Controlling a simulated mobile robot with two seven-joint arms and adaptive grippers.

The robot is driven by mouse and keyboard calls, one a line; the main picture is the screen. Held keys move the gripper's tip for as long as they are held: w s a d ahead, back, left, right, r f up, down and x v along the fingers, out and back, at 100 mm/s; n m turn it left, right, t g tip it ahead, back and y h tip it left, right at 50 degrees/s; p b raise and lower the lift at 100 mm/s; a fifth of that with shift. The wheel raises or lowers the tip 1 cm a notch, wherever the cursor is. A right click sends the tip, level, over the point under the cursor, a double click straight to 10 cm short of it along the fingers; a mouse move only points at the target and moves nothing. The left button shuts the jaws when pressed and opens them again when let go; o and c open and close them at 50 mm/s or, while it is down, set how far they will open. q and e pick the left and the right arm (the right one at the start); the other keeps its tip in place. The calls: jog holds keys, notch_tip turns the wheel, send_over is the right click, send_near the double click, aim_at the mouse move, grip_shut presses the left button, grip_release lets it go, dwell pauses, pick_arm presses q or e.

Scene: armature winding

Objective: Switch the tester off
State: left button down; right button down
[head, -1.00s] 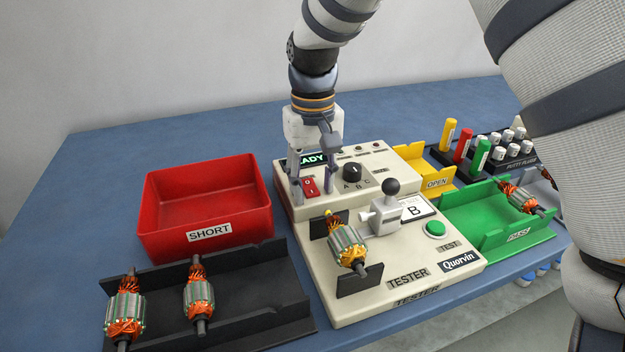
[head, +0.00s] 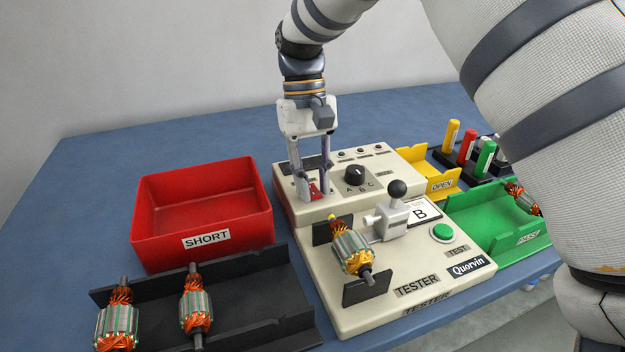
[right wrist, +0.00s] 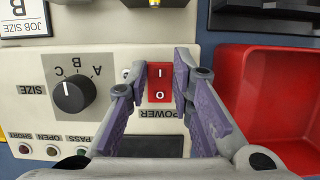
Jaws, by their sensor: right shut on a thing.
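The cream tester (head: 472,285) stands on the blue table, its display (head: 302,163) dark. Its red power switch (head: 315,190) is partly hidden by my fingers in the head view. The right wrist view shows the switch (right wrist: 159,84) with its I and O marks between my fingertips. My right gripper (head: 315,196), pointing down, is shut on the switch, one finger on each side. The display (right wrist: 150,146) is also dark in the right wrist view. My left gripper is not in view.
The size knob (head: 355,175) is beside the switch. An armature (head: 352,252) lies in the tester's cradle near the grey clamp with a black ball (head: 397,188). A red SHORT bin (head: 150,240) stands at left, a black rack (head: 255,310) in front, a green tray (head: 480,232) at right.

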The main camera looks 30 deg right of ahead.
jog(key=c, duration=1.4)
grip_release()
jog(key=shift+f, duration=0.1)
jog(key=v, duration=1.2)
